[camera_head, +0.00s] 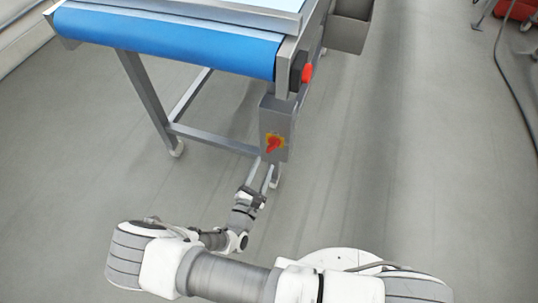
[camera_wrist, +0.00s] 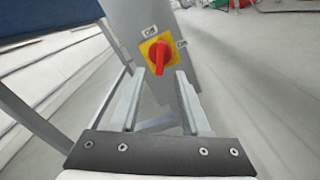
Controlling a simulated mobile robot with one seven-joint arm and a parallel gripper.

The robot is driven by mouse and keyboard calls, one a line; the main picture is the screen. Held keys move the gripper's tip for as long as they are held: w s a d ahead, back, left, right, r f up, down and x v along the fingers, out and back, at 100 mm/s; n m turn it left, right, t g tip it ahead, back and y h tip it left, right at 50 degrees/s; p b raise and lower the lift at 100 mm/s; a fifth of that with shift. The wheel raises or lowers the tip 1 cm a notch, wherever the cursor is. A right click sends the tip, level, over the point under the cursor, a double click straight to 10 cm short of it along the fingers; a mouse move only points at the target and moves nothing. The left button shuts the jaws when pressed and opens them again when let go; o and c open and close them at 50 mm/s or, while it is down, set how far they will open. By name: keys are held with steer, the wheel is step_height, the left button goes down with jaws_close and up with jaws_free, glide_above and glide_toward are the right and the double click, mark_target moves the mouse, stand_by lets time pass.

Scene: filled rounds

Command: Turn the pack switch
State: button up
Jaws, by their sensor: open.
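The pack switch is a red rotary knob (camera_head: 273,145) on a yellow plate, on the front of a grey box (camera_head: 276,117) below the conveyor's right corner. In the wrist view the knob (camera_wrist: 160,56) stands roughly upright, with small labels above and to the right of the plate; they seem to read Off and On. My gripper (camera_head: 262,173) is open and empty, below and in front of the box. In the wrist view the fingertips of my gripper (camera_wrist: 159,76) lie either side of the knob's lower end; contact cannot be made out.
The conveyor with a blue belt (camera_head: 170,40) stands on metal legs (camera_head: 148,105) behind and left of the box. A second red knob on a black base (camera_head: 307,73) is on the conveyor's side, above right. A grey bin (camera_head: 347,32) hangs beyond.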

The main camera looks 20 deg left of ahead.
mark_target(270, 150)
steer(key=w+b, duration=0.1)
steer(key=w, duration=0.5)
steer(key=shift+d, duration=0.2)
jaws_close()
